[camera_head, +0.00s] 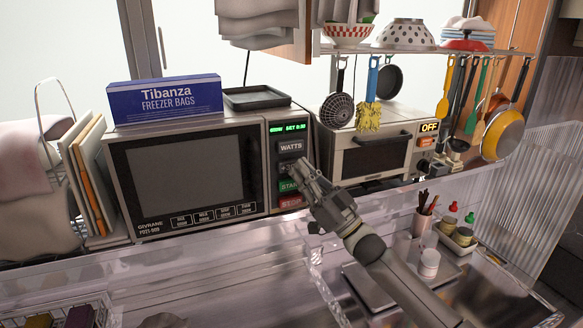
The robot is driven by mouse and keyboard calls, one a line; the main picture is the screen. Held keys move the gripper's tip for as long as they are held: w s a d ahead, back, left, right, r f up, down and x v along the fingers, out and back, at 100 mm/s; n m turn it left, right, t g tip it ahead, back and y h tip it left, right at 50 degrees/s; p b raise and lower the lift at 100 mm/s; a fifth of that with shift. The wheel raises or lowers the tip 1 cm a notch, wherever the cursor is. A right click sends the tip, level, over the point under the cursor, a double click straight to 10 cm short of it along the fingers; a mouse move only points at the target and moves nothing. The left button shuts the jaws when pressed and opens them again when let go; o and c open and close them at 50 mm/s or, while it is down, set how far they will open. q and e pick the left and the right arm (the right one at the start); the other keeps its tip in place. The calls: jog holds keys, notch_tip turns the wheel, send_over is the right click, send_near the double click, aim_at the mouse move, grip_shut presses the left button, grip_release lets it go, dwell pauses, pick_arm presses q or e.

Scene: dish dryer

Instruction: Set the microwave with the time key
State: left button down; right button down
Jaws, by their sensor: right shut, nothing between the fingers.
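The microwave (118,196) stands on the counter at the left, with its door shut. Its control panel on the right side has a lit green display (287,128), whose text is too small to read surely. Below it are a grey WATTS key (291,147), a green START key (287,186) and a red STOP key (290,202). A dark key between WATTS and START is mostly hidden by my right gripper (297,172). My right gripper is shut and empty, its tips at or just before that key; contact cannot be told. My left gripper is not in view.
A blue freezer bags box (165,98) and a dark tray (255,97) lie on the microwave. A toaster oven (372,154) stands to its right, under hanging utensils (368,115). Cutting boards (90,185) lean at the left. Small jars (429,263) stand at front right.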

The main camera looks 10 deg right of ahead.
dwell(0.8)
jog(key=shift+w+a+b, duration=0.1)
jog(key=shift+w+b, duration=0.25)
jog(key=shift+w, duration=0.1)
jog(key=shift+w+a+b, duration=0.15)
jog(key=shift+w+b, duration=0.6)
dwell(0.8)
jog(key=shift+s, duration=0.1)
jog(key=shift+s+p, duration=0.4)
jog(key=shift+p, duration=0.15)
jog(key=shift+s+d+p, duration=0.25)
jog(key=shift+s+p, duration=0.15)
jog(key=shift+s, duration=0.35)
